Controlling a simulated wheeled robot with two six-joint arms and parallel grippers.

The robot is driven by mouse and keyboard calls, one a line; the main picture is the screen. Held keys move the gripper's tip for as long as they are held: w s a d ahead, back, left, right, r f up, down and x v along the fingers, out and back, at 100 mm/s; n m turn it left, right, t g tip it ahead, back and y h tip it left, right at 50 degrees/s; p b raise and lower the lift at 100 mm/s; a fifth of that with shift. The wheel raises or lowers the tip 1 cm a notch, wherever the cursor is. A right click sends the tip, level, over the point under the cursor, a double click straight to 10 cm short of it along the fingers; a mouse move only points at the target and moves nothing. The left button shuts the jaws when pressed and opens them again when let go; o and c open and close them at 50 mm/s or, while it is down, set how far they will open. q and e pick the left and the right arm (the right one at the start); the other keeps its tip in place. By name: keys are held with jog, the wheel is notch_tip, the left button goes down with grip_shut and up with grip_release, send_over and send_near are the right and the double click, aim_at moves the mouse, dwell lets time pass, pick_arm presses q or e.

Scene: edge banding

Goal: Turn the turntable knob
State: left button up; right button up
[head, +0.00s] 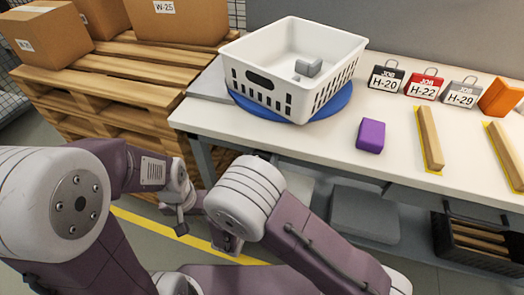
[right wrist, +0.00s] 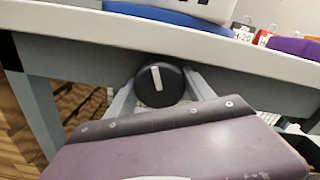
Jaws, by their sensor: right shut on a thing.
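The black round knob (right wrist: 172,90) with a pale pointer mark sits under the table's front edge in the right wrist view. The pointer is near upright, leaning slightly left. My right gripper (right wrist: 160,94) is shut on the knob, with a grey finger on either side of it. In the head view my right arm hides the knob. The blue turntable (head: 250,108) is on the table under a white basket (head: 330,85), which holds a grey block (head: 308,67). My left gripper (head: 181,222) hangs low in front of the pallet, away from the table; its jaw opening is unclear.
The white table (head: 300,145) also bears a purple block (head: 371,135), wooden strips (head: 430,138), an orange block (head: 500,97) and job tags (head: 424,84). Wooden pallets (head: 95,95) with cardboard boxes (head: 170,20) stand at left. A black crate (head: 475,245) is below the table.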

jog(key=shift+n+p, duration=1.1)
jog(key=shift+p, duration=0.15)
jog(key=o, duration=1.3)
jog(key=shift+o, duration=0.2)
